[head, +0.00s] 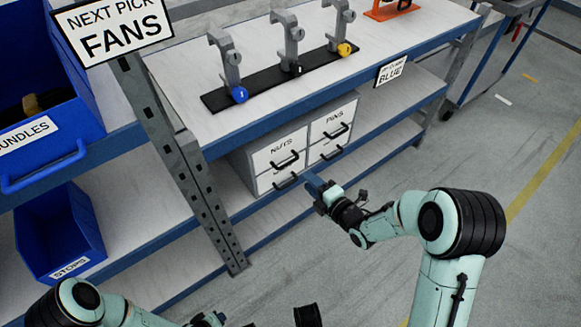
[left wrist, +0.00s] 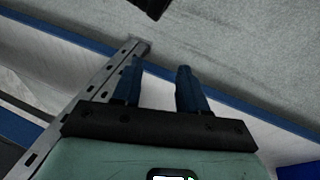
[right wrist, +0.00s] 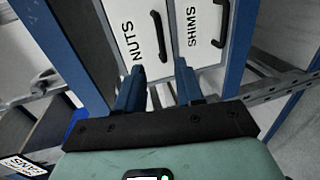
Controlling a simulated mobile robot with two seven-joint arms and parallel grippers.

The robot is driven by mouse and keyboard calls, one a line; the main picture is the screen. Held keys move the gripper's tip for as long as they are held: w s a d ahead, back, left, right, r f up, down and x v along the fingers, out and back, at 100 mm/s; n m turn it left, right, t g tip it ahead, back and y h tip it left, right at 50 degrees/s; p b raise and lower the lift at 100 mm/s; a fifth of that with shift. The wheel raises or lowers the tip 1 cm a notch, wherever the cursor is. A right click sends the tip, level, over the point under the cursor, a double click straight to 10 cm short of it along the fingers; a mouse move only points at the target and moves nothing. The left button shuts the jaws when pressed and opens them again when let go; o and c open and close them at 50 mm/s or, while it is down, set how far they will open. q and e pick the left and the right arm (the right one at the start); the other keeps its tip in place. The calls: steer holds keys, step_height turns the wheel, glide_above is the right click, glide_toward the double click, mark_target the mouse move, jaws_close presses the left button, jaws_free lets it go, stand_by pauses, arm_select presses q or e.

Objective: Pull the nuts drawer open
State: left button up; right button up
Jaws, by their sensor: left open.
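The nuts drawer (head: 273,152) is the upper left one in a white cabinet under the bench, and looks shut. Its dark bar handle (head: 285,159) shows below the label. In the right wrist view the nuts drawer (right wrist: 130,22) and its handle (right wrist: 160,36) lie ahead of the fingers. My right gripper (head: 316,184) is in front of the cabinet, low and to the right of the nuts handle; the right wrist view (right wrist: 159,70) shows its fingers apart and empty, clear of the handle. My left gripper (left wrist: 158,72) is open and empty, away from the cabinet.
The pins drawer (head: 330,122) is right of the nuts drawer; the shims drawer (right wrist: 200,50) adjoins it. A perforated post (head: 190,165) stands left of the cabinet. Blue bins (head: 75,110) are on the left rack. The floor (head: 380,180) right of the cabinet is clear.

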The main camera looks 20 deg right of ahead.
arm_select(q)
steer(key=shift+g, duration=0.7)
steer(key=s+f, duration=0.1)
steer(key=s+f+b, duration=0.1)
steer(key=s+f, duration=0.1)
steer(key=shift+s+a+f+b, duration=0.3)
steer(key=shift+s+b, duration=0.05)
steer(key=shift+s, duration=0.05)
arm_select(e)
steer(key=x, duration=1)
steer(key=shift+w+f, duration=0.1)
jaws_close()
